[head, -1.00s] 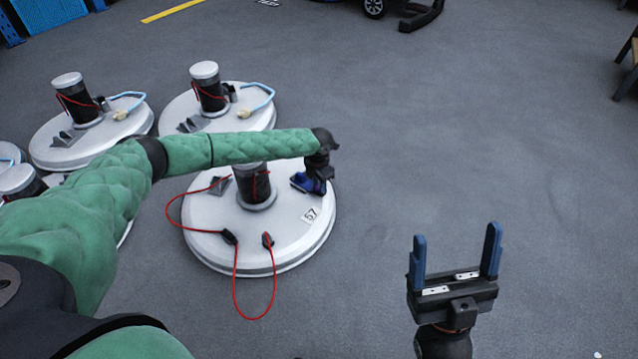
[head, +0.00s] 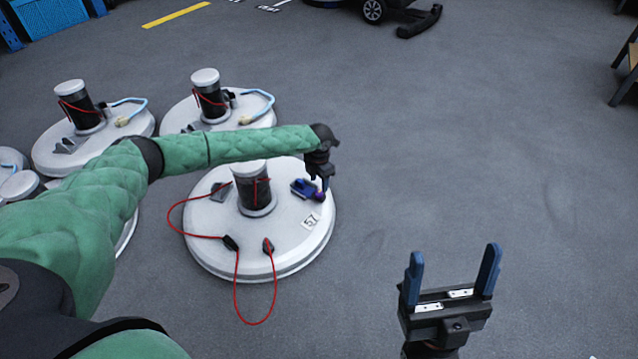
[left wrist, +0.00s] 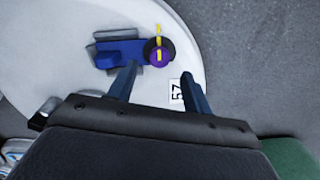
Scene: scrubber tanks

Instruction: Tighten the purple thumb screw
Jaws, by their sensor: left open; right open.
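The purple thumb screw (head: 319,196) sits at the right end of a blue bracket (head: 301,187) on the white tank lid marked 57 (head: 290,240). In the left wrist view the round purple screw (left wrist: 159,59) has a black collar behind it, and yellow marks on both line up roughly. My left gripper (head: 325,184) is at the screw in the head view. In the left wrist view its open fingers (left wrist: 160,72) stand to either side of the screw, with gaps; contact is not visible. My right gripper (head: 454,252) is open and empty over the floor at lower right.
A dark capped cylinder (head: 252,190) rises from the lid, with a red cable (head: 237,290) looping over the front edge. Similar white tanks (head: 92,130) stand behind and left. The grey floor (head: 480,150) to the right is clear.

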